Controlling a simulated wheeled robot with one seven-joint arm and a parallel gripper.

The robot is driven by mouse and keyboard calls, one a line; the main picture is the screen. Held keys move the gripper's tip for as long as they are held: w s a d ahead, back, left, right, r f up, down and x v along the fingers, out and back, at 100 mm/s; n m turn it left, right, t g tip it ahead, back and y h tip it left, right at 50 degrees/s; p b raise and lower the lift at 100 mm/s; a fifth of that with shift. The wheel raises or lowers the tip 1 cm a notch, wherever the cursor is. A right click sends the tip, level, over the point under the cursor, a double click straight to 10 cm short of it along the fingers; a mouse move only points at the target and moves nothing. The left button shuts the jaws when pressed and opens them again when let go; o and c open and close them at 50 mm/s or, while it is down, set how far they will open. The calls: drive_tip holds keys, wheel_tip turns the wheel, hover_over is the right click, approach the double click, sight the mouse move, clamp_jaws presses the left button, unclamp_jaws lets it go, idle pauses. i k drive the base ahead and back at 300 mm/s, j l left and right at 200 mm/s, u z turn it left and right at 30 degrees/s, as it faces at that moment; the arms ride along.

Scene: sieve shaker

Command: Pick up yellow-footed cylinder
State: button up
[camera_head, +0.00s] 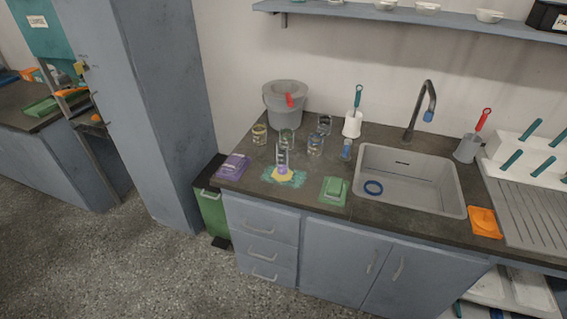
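The yellow-footed cylinder (282,158) is a clear, narrow upright vessel with a yellow base. My gripper is not in view.
A purple item (233,167) lies left of the cylinder and a green one (335,190) right. A grey bucket (286,106) stands behind. The sink (407,180) holds a blue ring. A shelf (400,14) runs above. The floor (130,265) in front is clear; a green bin (211,212) stands left.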

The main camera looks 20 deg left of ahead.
sight(282, 174)
drive_tip(key=i+j, duration=0.1)
drive_tip(key=j, duration=0.6)
drive_tip(key=i+j, duration=0.1)
drive_tip(key=j, duration=0.65)
drive_tip(key=i+j, duration=0.1)
drive_tip(key=j, duration=0.6)
drive_tip(key=i+j, duration=0.1)
drive_tip(key=j, duration=0.6)
drive_tip(key=i+j, duration=0.15)
drive_tip(key=j, duration=0.6)
drive_tip(key=z, duration=0.05)
